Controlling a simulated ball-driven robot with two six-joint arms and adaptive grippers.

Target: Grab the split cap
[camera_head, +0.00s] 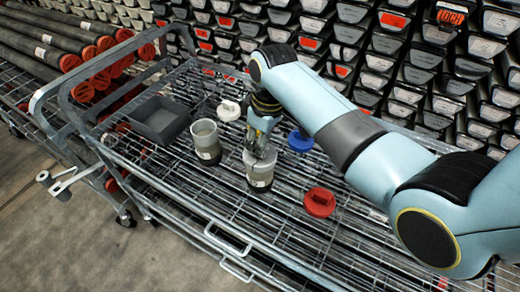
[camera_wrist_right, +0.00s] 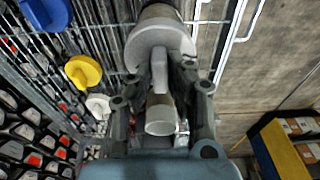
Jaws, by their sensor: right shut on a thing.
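A pale grey cap (camera_wrist_right: 160,43) with a raised tab sits at the top of a grey core liner (camera_head: 259,181). I cannot make out a split in it. My right gripper (camera_head: 262,142) reaches down over it from above. In the right wrist view the fingers of the gripper (camera_wrist_right: 160,80) stand on both sides of the tab and are shut on it. In the head view the fingers hide part of the cap. My left gripper is in neither view.
A second liner (camera_head: 206,142) stands upright close by, with a grey tray (camera_head: 160,119) behind it. Loose white (camera_head: 229,110), blue (camera_head: 300,140), red (camera_head: 320,203) and yellow (camera_wrist_right: 83,72) caps lie around on the wire cart top (camera_head: 180,190). Racks of core liners rise behind.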

